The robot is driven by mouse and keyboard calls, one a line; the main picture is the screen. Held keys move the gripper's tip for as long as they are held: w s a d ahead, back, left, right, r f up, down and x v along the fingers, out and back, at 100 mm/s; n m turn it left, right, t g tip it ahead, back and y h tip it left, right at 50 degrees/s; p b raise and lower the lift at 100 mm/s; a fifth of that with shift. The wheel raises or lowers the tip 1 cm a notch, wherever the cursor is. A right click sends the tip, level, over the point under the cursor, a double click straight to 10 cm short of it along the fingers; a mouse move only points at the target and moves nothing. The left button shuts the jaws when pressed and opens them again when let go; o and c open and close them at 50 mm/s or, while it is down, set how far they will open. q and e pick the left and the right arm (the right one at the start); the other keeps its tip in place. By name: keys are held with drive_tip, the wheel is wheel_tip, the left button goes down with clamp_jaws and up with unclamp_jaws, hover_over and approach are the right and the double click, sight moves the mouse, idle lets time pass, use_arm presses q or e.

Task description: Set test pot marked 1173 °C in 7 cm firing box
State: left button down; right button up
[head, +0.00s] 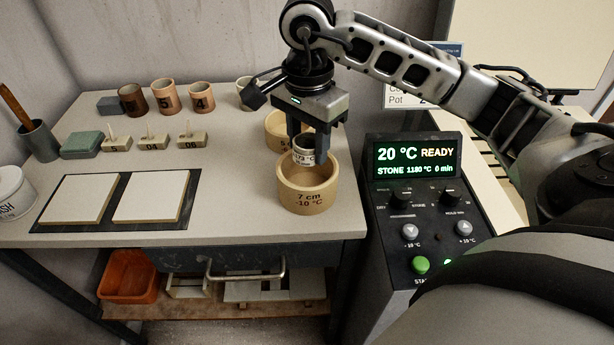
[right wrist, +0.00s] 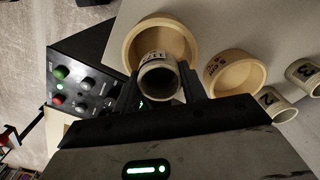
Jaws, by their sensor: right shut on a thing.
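The pale test pot (head: 304,157) is small, round and upright, with dark lettering that partly shows as "73 °C". My right gripper (head: 305,146) points down and is shut on it. The tan 7 cm firing box (head: 309,198), marked "7 cm -10 °C", stands near the table's front right edge. The pot is over the far part of the box's opening; its exact height there is hard to tell. In the right wrist view the pot (right wrist: 159,79) sits between the fingers and overlaps the rim of the firing box (right wrist: 128,45). My left gripper is not in view.
A second tan firing box (head: 275,130) stands just behind, partly hidden by my gripper. Several numbered pots (head: 202,97) line the back. Two white tiles (head: 152,196) lie on a dark mat at left. The control panel (head: 414,158) at right reads 20 °C READY, STONE 1180 °C.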

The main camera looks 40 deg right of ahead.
wheel_tip(320, 180, down, 8)
drive_tip(key=shift+f, duration=0.2)
drive_tip(key=o, duration=0.6)
drive_tip(key=shift+o, duration=0.4)
drive_tip(key=shift+r, duration=0.2)
wheel_tip(320, 180, up, 11)
drive_tip(key=shift+r, duration=0.45)
